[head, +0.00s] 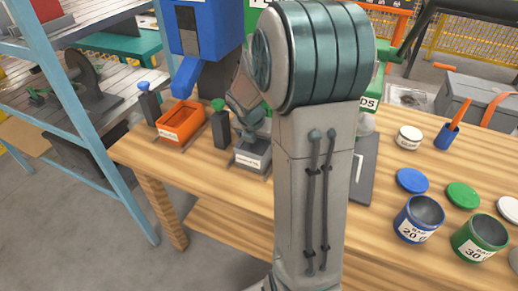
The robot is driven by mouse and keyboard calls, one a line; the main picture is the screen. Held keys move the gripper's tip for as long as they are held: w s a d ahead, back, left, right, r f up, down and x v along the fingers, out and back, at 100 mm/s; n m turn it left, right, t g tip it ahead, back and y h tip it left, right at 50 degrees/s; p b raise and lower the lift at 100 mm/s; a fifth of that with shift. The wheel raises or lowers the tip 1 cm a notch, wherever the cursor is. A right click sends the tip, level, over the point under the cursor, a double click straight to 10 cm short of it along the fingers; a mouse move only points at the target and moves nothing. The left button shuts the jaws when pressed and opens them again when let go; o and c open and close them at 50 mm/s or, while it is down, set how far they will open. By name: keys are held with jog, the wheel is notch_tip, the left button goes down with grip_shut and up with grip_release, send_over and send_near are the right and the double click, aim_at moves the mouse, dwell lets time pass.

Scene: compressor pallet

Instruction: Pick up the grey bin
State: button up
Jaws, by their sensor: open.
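The grey bin (253,160), a small open box with a white label on its front, sits on the wooden bench left of my arm. My gripper (256,122) is above the bin and looks close to its back part. It is open, and nothing shows held in it. My arm hides part of the gripper and the area to the right of the bin. Whether the fingers touch the bin cannot be told.
An orange bin (180,122) stands to the left, with a green-knobbed post (220,128) between the bins. A blue machine (205,35) rises behind. Blue (419,220) and green (479,238) cans stand at right. The bench's front edge (215,190) is just before the grey bin.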

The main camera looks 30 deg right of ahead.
jog(key=c, duration=0.9)
jog(key=shift+r, duration=0.1)
jog(key=shift+r, duration=0.1)
